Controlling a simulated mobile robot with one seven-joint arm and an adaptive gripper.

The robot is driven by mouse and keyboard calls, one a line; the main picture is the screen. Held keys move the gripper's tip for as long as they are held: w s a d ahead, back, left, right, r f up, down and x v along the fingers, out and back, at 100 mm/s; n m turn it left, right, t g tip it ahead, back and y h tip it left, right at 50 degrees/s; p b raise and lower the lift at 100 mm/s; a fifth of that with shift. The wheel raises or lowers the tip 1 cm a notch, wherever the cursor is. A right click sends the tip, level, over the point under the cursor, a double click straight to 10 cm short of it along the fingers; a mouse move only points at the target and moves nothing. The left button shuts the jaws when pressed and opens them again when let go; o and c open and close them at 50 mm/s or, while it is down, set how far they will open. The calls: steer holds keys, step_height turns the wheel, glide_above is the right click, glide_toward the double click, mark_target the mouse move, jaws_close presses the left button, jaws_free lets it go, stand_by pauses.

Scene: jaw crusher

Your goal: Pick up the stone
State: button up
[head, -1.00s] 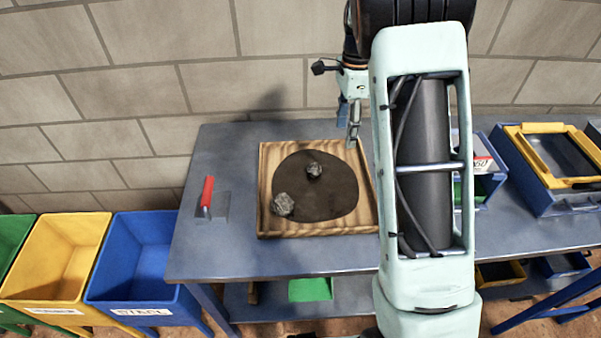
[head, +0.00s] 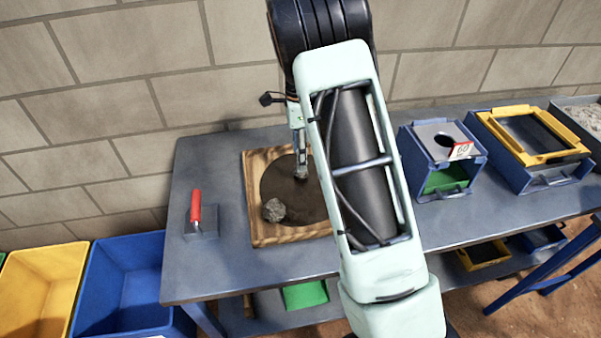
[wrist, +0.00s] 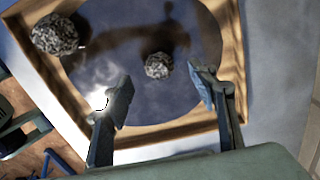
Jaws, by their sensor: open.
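Two grey, rough stones are in a wooden tray (head: 257,228) with a dark round patch on its floor. One stone (head: 274,210) lies at the tray's near left corner; it also shows at the upper left of the wrist view (wrist: 55,34). The smaller stone (wrist: 158,65) lies on the dark patch, and in the head view it is mostly hidden by my gripper. My gripper (head: 300,172) is over the tray near this smaller stone. In the wrist view its fingers (wrist: 160,92) are apart, with the smaller stone beyond and between them.
A red-handled trowel (head: 197,212) lies left of the tray on the grey table (head: 245,275). A blue box with a round hole (head: 443,160) and a yellow-framed box (head: 530,150) stand to the right. Blue (head: 120,285) and yellow bins (head: 40,285) stand left. The wall is close behind.

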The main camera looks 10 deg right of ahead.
steer(key=shift+s+d+f, duration=0.1)
steer(key=shift+f, duration=1.25)
steer(key=shift+s+d+f, duration=0.1)
steer(key=shift+f, duration=1.2)
steer(key=shift+a, duration=0.1)
steer(key=c, duration=1.2)
steer(key=shift+c, duration=0.6)
steer(key=shift+r, duration=0.15)
